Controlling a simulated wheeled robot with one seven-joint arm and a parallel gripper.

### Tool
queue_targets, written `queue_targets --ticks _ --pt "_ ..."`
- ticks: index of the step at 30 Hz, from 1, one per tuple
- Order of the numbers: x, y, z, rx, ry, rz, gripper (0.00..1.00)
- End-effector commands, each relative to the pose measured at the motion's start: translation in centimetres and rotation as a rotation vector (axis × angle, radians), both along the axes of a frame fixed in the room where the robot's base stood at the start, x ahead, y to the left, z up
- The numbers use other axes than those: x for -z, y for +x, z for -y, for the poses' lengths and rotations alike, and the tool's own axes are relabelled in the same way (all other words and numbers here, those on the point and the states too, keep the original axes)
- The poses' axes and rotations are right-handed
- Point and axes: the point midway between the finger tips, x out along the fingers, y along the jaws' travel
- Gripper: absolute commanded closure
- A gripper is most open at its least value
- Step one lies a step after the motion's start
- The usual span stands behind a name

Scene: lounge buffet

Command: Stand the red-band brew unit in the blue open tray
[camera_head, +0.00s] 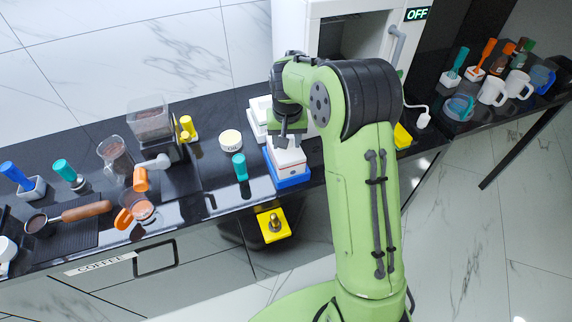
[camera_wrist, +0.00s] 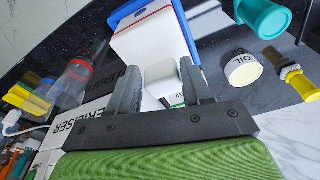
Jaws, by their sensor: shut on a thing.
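The red-band brew unit (camera_head: 288,157) is a white box with a thin red band, and it appears upright. The wrist view shows its broad white face (camera_wrist: 148,45) and a small white block (camera_wrist: 163,72) between the fingers. My gripper (camera_head: 289,137) is shut on this block; its two dark fingers also show in the wrist view (camera_wrist: 162,88). The blue open tray (camera_head: 293,182) is on the dark counter around the unit's lower part, and its blue rim shows in the wrist view (camera_wrist: 186,28). Whether the unit rests on the tray floor is hidden.
An OIL tub (camera_head: 231,141) and a teal-handled tool (camera_head: 240,166) stand just left of the tray. A white appliance (camera_head: 300,25) stands behind. A yellow block (camera_head: 273,224) shows below the counter's front edge. Mugs (camera_head: 493,90) stand at the right.

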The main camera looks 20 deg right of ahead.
Motion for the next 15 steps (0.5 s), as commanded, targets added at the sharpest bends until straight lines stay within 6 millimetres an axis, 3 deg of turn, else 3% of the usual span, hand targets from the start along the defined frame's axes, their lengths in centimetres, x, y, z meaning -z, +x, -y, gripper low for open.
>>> queue_targets --ticks 12,13,15 --pt "0.89 0.02 0.00 0.000 0.000 0.001 1.00" --pt "0.85 0.02 0.00 0.000 0.000 0.001 0.48" --pt "0.81 0.02 0.00 0.000 0.000 0.001 0.37"
